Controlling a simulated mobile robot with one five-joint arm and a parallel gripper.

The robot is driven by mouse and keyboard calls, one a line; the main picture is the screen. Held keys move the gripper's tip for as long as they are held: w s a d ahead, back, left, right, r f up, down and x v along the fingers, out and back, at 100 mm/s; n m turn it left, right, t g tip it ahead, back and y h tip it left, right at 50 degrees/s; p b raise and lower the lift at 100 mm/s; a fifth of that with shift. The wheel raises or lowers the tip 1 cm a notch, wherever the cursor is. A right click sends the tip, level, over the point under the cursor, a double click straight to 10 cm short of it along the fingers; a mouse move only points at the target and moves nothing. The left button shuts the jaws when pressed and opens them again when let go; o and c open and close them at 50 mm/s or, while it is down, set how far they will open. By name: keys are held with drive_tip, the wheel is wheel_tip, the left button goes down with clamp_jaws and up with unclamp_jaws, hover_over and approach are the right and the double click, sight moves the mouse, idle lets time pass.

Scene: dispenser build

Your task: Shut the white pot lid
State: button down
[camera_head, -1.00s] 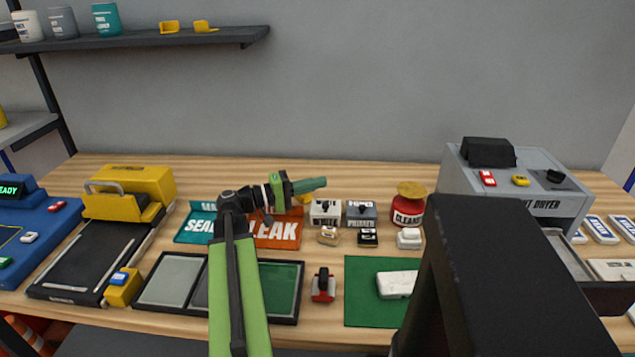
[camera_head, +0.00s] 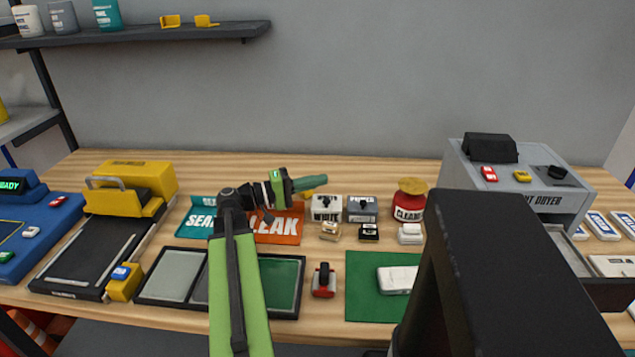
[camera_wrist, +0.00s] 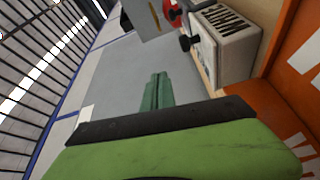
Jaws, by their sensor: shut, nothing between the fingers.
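The white pot (camera_head: 326,209) is a small boxy container with dark lettering and a black knob on top. It stands on the workbench next to a grey pot labelled PRIMER. In the wrist view the white pot (camera_wrist: 232,40) shows at the upper right, turned on its side by the camera's tilt, with the black knob (camera_wrist: 188,42) at its left edge. How far its lid is open I cannot tell. My gripper (camera_head: 318,182) is shut and empty, with green fingers pointing right. It appears above and slightly left of the pot, apart from it. The fingers also show in the wrist view (camera_wrist: 157,92).
The grey pot (camera_head: 362,208) stands close right, then a red cleaner jar (camera_head: 409,205) with a yellow top. The orange LEAK mat (camera_head: 278,229) lies left of the pot. A grey dryer (camera_head: 560,180) stands at the right.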

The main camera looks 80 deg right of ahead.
sight(316, 200)
wheel_tip(316, 200, up, 5)
drive_tip(key=p, duration=0.5)
drive_tip(key=w+f+b, duration=0.5)
drive_tip(key=w, duration=0.4)
drive_tip(key=shift+w+a+b, duration=0.2)
drive_tip(key=shift+b, duration=0.15)
